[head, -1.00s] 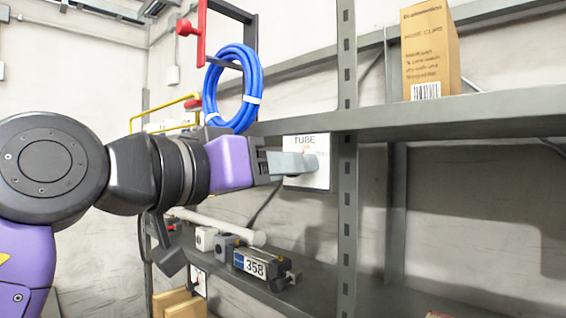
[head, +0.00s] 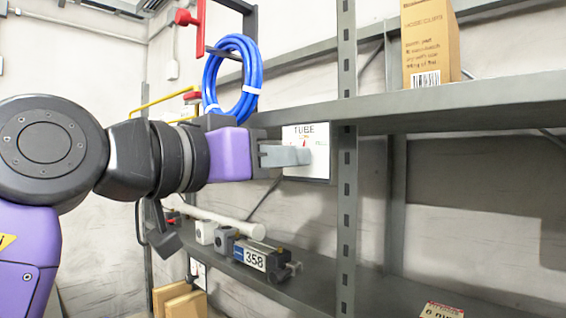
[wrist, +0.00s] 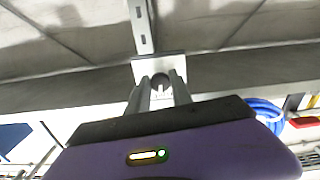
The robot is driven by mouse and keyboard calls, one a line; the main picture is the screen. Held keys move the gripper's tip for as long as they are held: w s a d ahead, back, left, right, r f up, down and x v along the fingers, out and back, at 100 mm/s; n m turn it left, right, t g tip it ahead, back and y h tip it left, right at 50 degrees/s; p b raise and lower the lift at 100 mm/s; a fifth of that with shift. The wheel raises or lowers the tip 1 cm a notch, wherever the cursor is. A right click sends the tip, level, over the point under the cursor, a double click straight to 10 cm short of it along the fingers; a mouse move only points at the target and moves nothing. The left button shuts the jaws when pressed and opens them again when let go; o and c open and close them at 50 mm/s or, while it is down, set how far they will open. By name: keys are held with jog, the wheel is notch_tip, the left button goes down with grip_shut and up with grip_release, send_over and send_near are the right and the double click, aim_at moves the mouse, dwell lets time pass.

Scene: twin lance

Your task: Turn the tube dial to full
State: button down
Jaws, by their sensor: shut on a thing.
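The tube dial's white plate (head: 318,140), marked TUBE, is mounted beside the grey shelf post. It also shows in the wrist view (wrist: 176,64). My gripper (head: 303,156) reaches it from the left, with its fingers in front of the plate. In the wrist view my gripper (wrist: 161,92) has its two fingers closed in on the round dark dial (wrist: 160,80) at the middle of the plate. The fingers hide much of the dial in the head view. A small red mark shows just above the fingertips; the exact dial setting cannot be read.
A shelf (head: 440,104) runs right from the post (head: 347,200), with a cardboard box (head: 427,45) on it. A blue hose coil (head: 232,78) hangs above my gripper. Below are a device marked 358 (head: 262,258) and a white tube (head: 220,220).

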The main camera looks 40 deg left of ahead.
jog(key=m+b, duration=0.4)
jog(key=m, duration=0.6)
jog(key=shift+a, duration=0.1)
jog(key=shift+m, duration=0.4)
jog(key=c, duration=1.1)
grip_release()
jog(key=shift+c, duration=0.2)
jog(key=shift+s, duration=0.15)
jog(key=s+b, duration=0.2)
jog(key=s, duration=0.5)
jog(key=shift+s+a, duration=0.25)
jog(key=shift+s, duration=0.05)
